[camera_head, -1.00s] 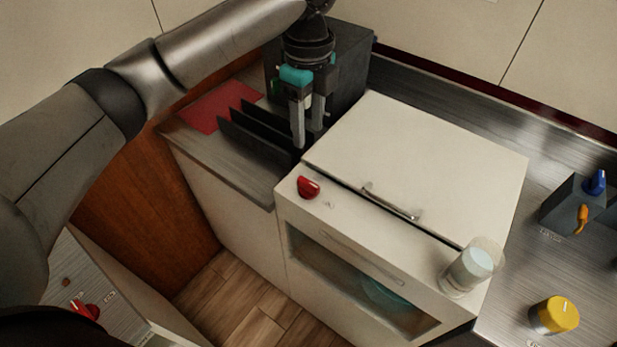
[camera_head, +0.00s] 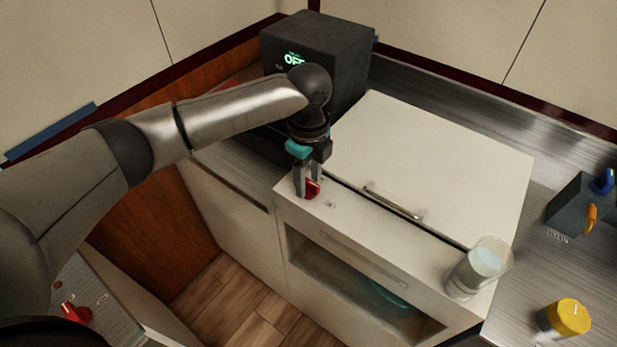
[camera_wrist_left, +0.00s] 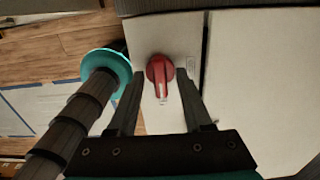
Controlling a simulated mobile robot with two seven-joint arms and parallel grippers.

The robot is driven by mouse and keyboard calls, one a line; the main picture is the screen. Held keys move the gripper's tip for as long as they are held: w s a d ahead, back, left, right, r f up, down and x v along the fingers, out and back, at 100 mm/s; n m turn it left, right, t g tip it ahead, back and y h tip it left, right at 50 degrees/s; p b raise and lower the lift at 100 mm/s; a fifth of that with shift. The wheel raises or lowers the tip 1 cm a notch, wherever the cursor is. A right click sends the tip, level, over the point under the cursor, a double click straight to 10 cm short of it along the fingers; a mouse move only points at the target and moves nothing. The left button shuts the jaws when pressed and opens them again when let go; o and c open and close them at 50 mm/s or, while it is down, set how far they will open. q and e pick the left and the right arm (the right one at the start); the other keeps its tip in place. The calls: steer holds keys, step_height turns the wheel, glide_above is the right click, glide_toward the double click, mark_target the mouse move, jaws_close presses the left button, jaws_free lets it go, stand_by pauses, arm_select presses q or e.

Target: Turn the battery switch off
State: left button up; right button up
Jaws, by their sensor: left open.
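A red rotary switch (camera_head: 312,188) sits on the front left corner of the white cabinet top. It also shows in the left wrist view (camera_wrist_left: 159,71), with its handle pointing towards the gripper's palm. My left gripper (camera_head: 306,189) is open, with its fingertips close around this switch. In the left wrist view one finger of the gripper (camera_wrist_left: 160,78) is on each side of the red handle. I cannot tell whether either finger touches it. The small label beside the switch is too small to read. My right gripper is not in view.
A black box (camera_head: 318,50) with a green display reading OFF stands behind. A white lid with a handle (camera_head: 394,201) and a glass (camera_head: 478,270) are to the right. Other knobs are yellow (camera_head: 569,317), blue (camera_head: 604,181), orange (camera_head: 591,217) and red (camera_head: 75,313).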

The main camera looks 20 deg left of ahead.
arm_select(q)
jaws_close()
stand_by(0.3)
stand_by(0.3)
